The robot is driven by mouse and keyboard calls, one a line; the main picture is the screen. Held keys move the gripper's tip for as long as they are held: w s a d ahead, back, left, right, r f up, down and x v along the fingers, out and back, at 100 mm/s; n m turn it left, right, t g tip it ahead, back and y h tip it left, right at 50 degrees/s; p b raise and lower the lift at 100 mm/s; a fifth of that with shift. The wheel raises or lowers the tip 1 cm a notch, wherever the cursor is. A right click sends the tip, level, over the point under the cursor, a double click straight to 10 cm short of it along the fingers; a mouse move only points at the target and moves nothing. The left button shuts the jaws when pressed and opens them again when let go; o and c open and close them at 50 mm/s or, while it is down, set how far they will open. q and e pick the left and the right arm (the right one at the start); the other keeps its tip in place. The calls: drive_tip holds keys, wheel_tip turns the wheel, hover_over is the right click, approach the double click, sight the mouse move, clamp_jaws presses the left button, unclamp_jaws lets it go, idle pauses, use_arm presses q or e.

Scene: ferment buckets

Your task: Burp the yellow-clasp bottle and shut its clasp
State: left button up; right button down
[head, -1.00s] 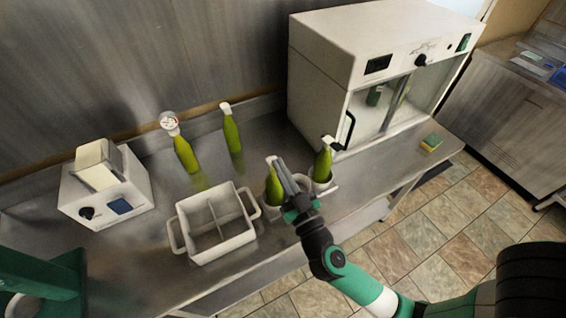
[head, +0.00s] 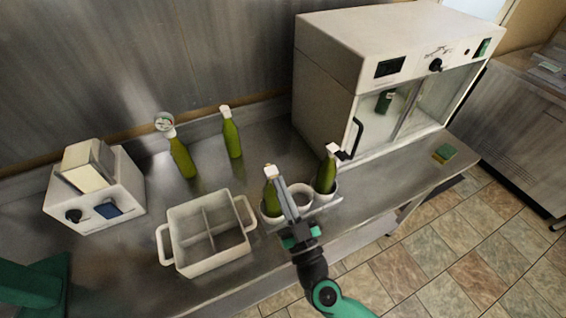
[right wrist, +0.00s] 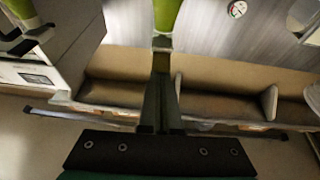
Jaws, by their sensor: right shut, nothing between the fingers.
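Several green bottles with pale tops are in the head view; I cannot make out a yellow clasp on any. One bottle (head: 270,195) stands in the left cup of a white holder (head: 328,204), and another bottle (head: 325,172) stands in its right cup. The middle cup looks empty. My right gripper (head: 279,181) is shut and empty, its fingers just in front of the left-cup bottle and partly hiding it. In the right wrist view, the shut fingers (right wrist: 162,45) point at a green bottle (right wrist: 167,14); contact cannot be told. My left gripper is out of view.
A bottle with a round gauge (head: 182,158) and a plain capped bottle (head: 232,138) stand at the back. A divided white crate (head: 165,246) is left of the holder. A white device (head: 125,190) stands left, a glass-fronted cabinet (head: 325,100) right, with a sponge (head: 444,153) beside it.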

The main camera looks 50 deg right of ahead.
idle(0.3)
wheel_tip(320, 180, up, 5)
drive_tip(key=p, duration=0.7)
drive_tip(key=b+v, duration=0.3)
drive_tip(key=v, duration=0.7)
drive_tip(key=shift+f, duration=0.35)
drive_tip(key=shift+d, duration=0.1)
